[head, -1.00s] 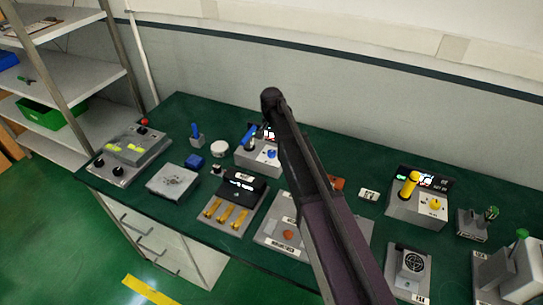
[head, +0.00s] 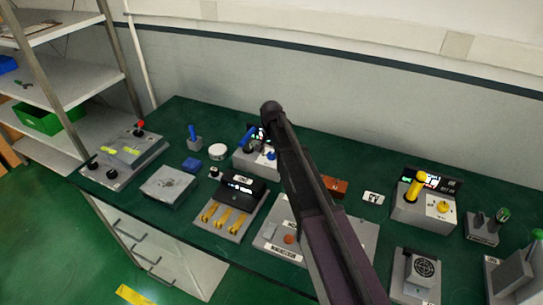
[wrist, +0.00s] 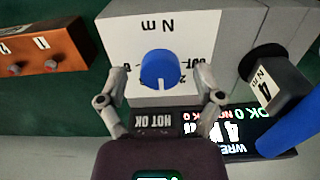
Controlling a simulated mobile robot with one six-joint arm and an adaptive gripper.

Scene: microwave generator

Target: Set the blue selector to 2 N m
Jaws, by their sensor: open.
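The blue selector (wrist: 159,69) is a round knob on the white face of a grey box (wrist: 225,32) in the wrist view. The face carries upside-down "N m" lettering, and part of a "2" shows near the knob's lower right. My gripper (wrist: 160,74) is open, with one finger on each side of the knob and a gap on both sides. In the head view the selector (head: 270,156) shows just left of my arm, which hides my gripper.
In the wrist view a blue-handled tool (wrist: 295,125) with a dark "4 N m" block and a lit display (wrist: 238,128) are at the right. An orange box (wrist: 45,50) is at the left. In the head view, a yellow-handled unit (head: 420,210) stands further right on the green bench.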

